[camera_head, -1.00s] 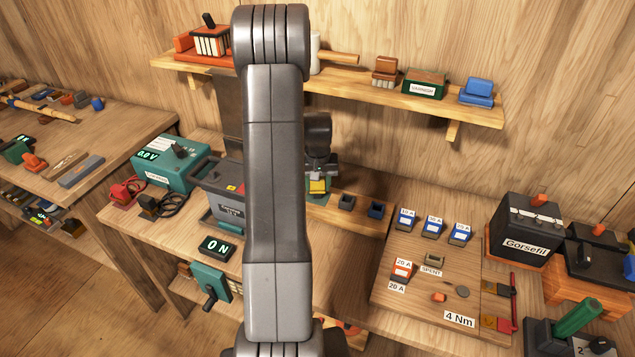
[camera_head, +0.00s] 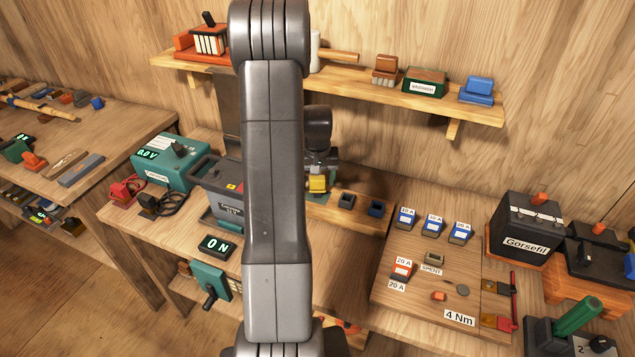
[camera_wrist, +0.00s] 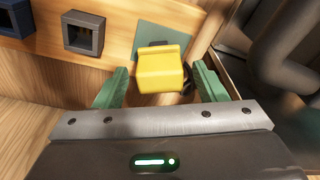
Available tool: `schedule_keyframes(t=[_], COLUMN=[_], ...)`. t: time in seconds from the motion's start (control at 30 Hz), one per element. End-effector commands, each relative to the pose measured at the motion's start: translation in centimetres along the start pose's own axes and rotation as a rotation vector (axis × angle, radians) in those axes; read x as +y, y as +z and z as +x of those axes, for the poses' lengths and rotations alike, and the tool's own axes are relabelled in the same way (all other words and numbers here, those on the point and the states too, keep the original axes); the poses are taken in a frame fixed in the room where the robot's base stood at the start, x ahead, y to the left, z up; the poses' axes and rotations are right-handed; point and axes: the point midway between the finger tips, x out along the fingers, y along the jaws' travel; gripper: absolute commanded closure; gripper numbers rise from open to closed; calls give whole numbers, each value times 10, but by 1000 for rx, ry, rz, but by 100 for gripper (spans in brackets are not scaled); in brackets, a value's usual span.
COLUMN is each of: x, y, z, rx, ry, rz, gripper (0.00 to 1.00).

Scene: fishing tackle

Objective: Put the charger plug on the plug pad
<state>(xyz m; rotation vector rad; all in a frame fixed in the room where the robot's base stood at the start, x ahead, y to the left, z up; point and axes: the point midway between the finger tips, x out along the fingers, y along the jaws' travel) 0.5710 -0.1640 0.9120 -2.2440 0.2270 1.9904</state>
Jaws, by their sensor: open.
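A yellow block-shaped plug (camera_wrist: 160,72), which I take for the charger plug, sits over a flat teal pad (camera_wrist: 183,40), likely the plug pad. A dark part shows beside the plug. My gripper (camera_wrist: 161,82) is open, with one green finger on each side of the plug and a visible gap at both sides. In the head view the yellow plug (camera_head: 317,184) shows just below my wrist, with a bit of the teal pad (camera_head: 326,198) beside it. My arm hides much of that area. The plug's underside is hidden, so I cannot tell whether it touches the pad.
Two dark square sockets (camera_head: 346,201) (camera_head: 376,208) stand on the wooden strip to the right. A grey battery (camera_head: 222,190) and teal charger box (camera_head: 170,162) stand left. A shelf (camera_head: 440,98) runs above; a fuse board (camera_head: 420,300) lies right.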

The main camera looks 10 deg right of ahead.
Motion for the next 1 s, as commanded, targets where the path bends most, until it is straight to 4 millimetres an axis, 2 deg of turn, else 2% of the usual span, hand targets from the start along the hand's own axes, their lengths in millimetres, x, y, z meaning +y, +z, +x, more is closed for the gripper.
schedule_keyframes(t=[0.3,0.5,0.7,1.0], x=[0,0,0,0], y=[-1,0,0,0], z=[-64,-94,-104,-103], rx=[6,3,1,0], ry=[0,0,0,0], rz=[0,0,0,0], gripper=[35,35,35,35])
